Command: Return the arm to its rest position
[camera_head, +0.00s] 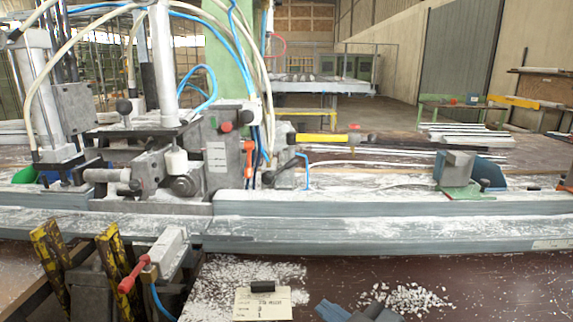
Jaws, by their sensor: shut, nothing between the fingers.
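My gripper and my arm do not show in the head view, so their pose is hidden from me. The clamp bench fills the view. Its clamp unit (222,150) stands at the left centre, with a red-tipped lever and blue and white hoses. A long grey profile rail (380,232) runs across the whole width in front of it.
Yellow-and-black striped jaws (112,262) and a red-handled lever (134,274) stand up at the front left. A card (263,304), white chips (405,299) and blue-grey pieces (345,313) lie on the brown front top. A grey block (454,167) sits at right.

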